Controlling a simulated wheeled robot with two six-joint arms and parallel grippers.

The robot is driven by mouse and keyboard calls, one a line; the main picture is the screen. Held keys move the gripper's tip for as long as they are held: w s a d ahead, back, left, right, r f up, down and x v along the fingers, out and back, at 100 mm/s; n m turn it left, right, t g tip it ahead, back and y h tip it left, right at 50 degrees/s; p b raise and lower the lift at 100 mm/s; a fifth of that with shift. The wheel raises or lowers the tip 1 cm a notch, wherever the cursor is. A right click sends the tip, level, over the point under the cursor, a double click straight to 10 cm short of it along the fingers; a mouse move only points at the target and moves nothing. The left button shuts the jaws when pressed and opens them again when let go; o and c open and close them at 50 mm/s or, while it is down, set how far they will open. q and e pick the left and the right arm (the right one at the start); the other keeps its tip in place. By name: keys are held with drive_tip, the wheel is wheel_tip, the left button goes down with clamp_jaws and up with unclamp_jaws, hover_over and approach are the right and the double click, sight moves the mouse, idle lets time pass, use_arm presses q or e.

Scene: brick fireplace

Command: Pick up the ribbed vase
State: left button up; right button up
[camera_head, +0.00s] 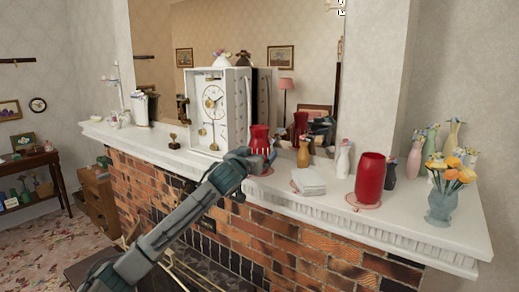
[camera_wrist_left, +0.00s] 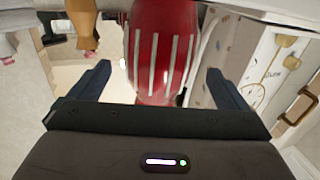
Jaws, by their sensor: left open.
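The ribbed vase (camera_head: 260,133) is red and stands on the white mantelpiece just right of the clock. In the left wrist view the red vase with pale vertical ribs (camera_wrist_left: 150,30) fills the top middle, between the fingers. My left gripper (camera_head: 262,158) is at the front of the vase and hides its lower part in the head view. In the left wrist view my left gripper (camera_wrist_left: 158,70) is open, one finger on each side, with gaps to the vase. My right gripper is not in view.
A white clock (camera_head: 213,115) stands close left of the vase. An orange-brown vase (camera_head: 303,152) and white stacked items (camera_head: 309,181) are to the right. Another red vase (camera_head: 369,178) and a blue flower vase (camera_head: 441,207) stand farther right on the mantelpiece (camera_head: 420,235). A mirror (camera_head: 240,50) is behind.

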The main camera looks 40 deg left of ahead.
use_arm(q)
drive_tip(key=p+x, duration=0.3)
drive_tip(key=x, duration=0.1)
drive_tip(key=shift+r, duration=0.3)
drive_tip(key=shift+w+a+f+p, duration=0.15)
drive_tip(key=shift+w+f+p, duration=0.15)
drive_tip(key=shift+w, duration=0.15)
drive_tip(key=shift+s, duration=0.1)
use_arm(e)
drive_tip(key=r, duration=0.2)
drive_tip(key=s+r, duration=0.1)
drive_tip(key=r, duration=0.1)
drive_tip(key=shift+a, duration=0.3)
use_arm(q)
drive_tip(key=shift+r, duration=0.1)
drive_tip(key=shift+c, duration=1.2)
drive_tip(key=c, duration=1.1)
drive_tip(key=shift+c, duration=0.7)
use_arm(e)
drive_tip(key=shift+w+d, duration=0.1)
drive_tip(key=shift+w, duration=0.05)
use_arm(q)
drive_tip(key=shift+r, duration=0.1)
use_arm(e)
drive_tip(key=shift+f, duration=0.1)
